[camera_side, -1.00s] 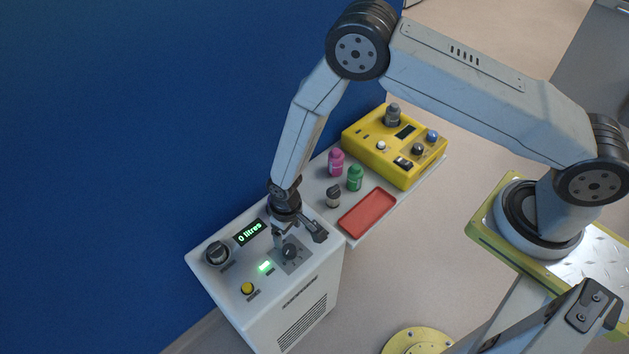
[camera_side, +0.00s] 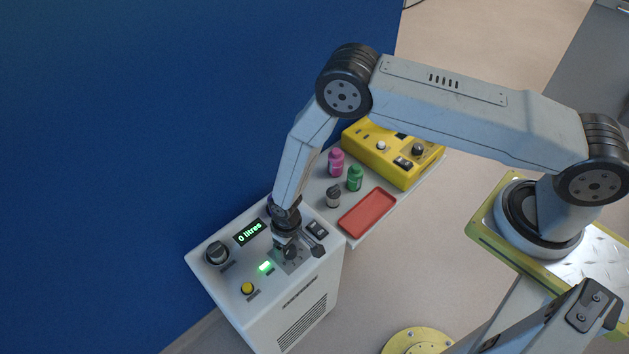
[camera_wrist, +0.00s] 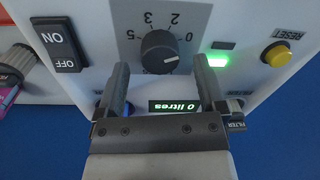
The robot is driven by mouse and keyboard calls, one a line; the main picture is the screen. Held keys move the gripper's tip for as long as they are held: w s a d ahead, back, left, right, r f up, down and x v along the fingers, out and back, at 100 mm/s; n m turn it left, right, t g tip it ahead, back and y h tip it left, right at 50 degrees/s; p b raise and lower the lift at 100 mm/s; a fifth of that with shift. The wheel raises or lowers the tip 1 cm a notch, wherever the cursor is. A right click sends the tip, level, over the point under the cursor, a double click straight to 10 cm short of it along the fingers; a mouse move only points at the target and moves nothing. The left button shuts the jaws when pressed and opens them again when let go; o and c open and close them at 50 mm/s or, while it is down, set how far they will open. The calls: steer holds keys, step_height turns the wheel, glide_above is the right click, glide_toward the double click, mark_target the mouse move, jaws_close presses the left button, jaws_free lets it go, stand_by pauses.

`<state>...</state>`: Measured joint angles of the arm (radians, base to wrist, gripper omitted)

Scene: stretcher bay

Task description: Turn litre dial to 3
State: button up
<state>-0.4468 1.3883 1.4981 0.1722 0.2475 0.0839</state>
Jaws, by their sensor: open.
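The litre dial (camera_wrist: 164,52) is a dark round knob on a grey plate with numbers around it, among them 0, 2, 3 and 5. Its pale pointer mark appears to be on the 0 side. In the side view the dial (camera_side: 291,252) sits on top of the white machine (camera_side: 222,285). The green display (camera_wrist: 175,106) reads "0 litres", and also in the side view (camera_side: 250,233). My gripper (camera_wrist: 161,72) is open and empty. Its fingertips are close to the dial, one on each side of it in the wrist view; I cannot tell whether they touch it.
An ON/OFF switch (camera_wrist: 58,46), a yellow reset button (camera_wrist: 277,54) and a dark filter knob (camera_side: 216,253) surround the dial. A shelf beside the machine holds a red tray (camera_side: 367,211), pink (camera_side: 336,162) and green (camera_side: 355,178) bottles and a yellow device (camera_side: 385,158).

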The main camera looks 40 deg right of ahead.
steer(key=shift+f, duration=0.7)
jaws_close()
